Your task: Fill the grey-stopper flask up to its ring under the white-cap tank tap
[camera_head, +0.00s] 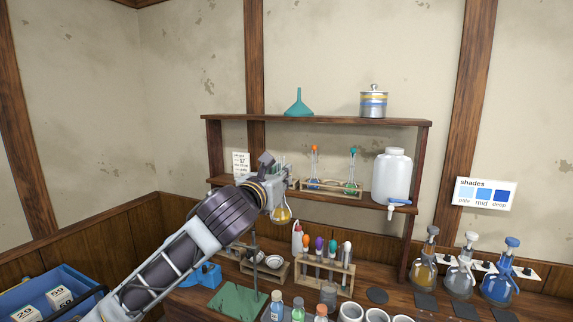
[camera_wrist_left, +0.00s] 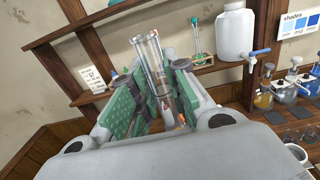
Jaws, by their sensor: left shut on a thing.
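My left gripper (camera_head: 280,186) is shut on the neck of a small round glass flask (camera_head: 281,214) with amber-yellow in its bulb. In the left wrist view the green pads of this gripper (camera_wrist_left: 156,88) press on a clear glass tube, the flask's neck (camera_wrist_left: 154,60). I see no grey stopper on it, and its ring cannot be made out. The white tank (camera_head: 391,178) with a white cap stands on the shelf at right. Its blue-handled tap (camera_head: 399,202) sticks out at its base. The held flask is left of the tap and apart from it. My right gripper is out of view.
A rack (camera_head: 330,188) on the shelf holds flasks with orange and teal stoppers. Below stand a rack of coloured-top droppers (camera_head: 325,270), several bottles, and amber, clear and blue dispensers (camera_head: 465,270) at right. A shelf post (camera_head: 412,245) stands right of the tap.

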